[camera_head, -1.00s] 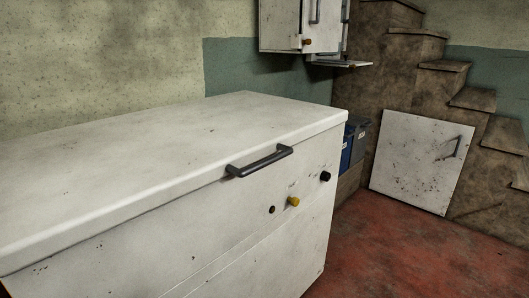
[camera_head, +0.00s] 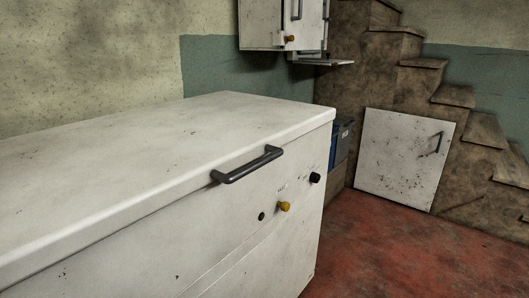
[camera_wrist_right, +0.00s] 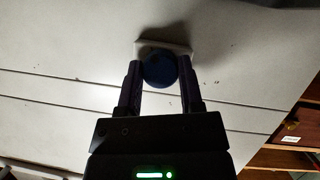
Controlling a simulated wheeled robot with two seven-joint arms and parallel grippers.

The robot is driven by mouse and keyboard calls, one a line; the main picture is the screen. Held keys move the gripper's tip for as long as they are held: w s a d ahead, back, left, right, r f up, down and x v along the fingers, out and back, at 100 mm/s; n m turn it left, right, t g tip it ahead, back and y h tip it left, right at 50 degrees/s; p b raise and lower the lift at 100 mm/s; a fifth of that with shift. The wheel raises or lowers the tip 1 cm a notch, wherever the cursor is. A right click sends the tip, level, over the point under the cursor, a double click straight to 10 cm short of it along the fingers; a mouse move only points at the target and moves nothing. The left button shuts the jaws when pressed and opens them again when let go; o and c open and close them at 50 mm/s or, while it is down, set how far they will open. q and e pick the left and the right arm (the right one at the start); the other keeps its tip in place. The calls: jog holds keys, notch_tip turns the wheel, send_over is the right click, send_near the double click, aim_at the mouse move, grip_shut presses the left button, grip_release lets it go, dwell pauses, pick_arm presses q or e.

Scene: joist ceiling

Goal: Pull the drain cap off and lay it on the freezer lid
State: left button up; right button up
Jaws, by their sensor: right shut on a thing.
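In the right wrist view, a round dark blue cap (camera_wrist_right: 160,71) sits between the two fingers of my right gripper (camera_wrist_right: 160,76), which is shut on it. A pale collar or plate shows behind the cap, against a white panelled surface; I cannot tell whether the cap still touches it. The white freezer's flat lid (camera_head: 150,137) is bare in the head view, with only dirt specks. Neither gripper shows in the head view, and my left gripper is in no view.
The freezer front has a dark bar handle (camera_head: 247,165), a yellow knob (camera_head: 285,206) and a black knob (camera_head: 315,177). A blue box (camera_head: 340,143) stands beyond its right end. A white panel (camera_head: 403,160) leans against the stairs (camera_head: 420,77). Red floor (camera_head: 375,245) is clear at right.

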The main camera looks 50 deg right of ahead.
grip_shut()
jog(key=s+p, duration=0.1)
jog(key=s, duration=0.5)
jog(key=shift+s, duration=0.3)
jog(key=shift+d, duration=0.15)
